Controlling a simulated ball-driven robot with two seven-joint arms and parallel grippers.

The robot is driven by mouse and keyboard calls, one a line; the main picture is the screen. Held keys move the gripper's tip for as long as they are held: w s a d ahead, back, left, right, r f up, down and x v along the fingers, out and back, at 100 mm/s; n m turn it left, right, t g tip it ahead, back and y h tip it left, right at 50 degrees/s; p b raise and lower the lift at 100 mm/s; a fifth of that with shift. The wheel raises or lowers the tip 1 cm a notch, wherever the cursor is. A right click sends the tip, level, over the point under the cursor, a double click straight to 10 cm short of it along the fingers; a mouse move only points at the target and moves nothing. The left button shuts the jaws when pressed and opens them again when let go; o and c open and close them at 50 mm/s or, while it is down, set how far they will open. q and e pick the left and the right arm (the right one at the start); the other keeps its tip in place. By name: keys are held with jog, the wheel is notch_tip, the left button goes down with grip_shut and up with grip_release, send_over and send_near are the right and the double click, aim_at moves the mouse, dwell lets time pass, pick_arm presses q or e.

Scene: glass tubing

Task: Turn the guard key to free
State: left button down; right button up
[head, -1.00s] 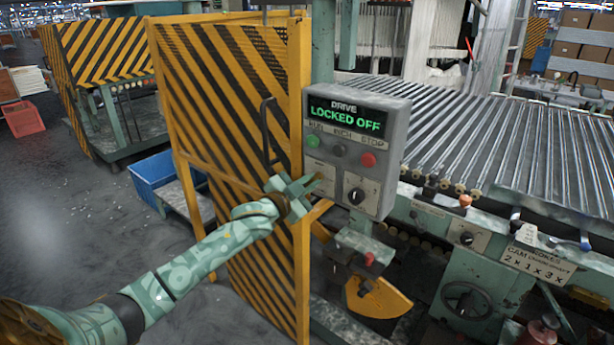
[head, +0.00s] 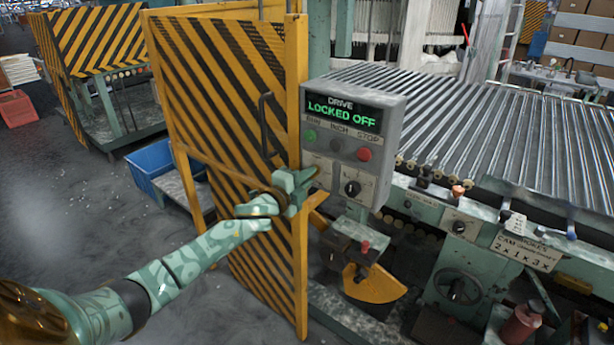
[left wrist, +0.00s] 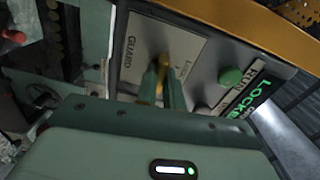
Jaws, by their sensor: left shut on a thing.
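The grey control box (head: 388,150) hangs beside the striped guard gate and its green display reads "DRIVE LOCKED OFF". The "GUARD" plate (left wrist: 150,45) on its lower left carries the brass-yellow guard key (left wrist: 162,82), seen between the fingers in the left wrist view. My left gripper (head: 307,178) is at this plate, shut on the key. The fingers hide most of the key, and I cannot read its position. A black rotary knob (head: 351,188) sits to the right of the plate. My right gripper is not in view.
The yellow-and-black guard gate (head: 215,100) stands left of the box, close to my left forearm. Green (head: 309,136) and red (head: 363,154) buttons sit above the plate. Machine rollers (head: 450,110) lie to the right.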

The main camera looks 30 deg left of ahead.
pick_arm(q)
jog(key=shift+f+m, duration=0.1)
jog(key=shift+m, duration=0.5)
jog(key=c, duration=1.5)
grip_release()
jog(key=s, duration=0.5)
jog(key=s+p, duration=0.1)
jog(key=s, duration=0.5)
jog(key=s+a+p, duration=0.1)
jog(key=s, duration=0.4)
jog(key=shift+s+a, duration=0.1)
jog(key=shift+s, duration=0.05)
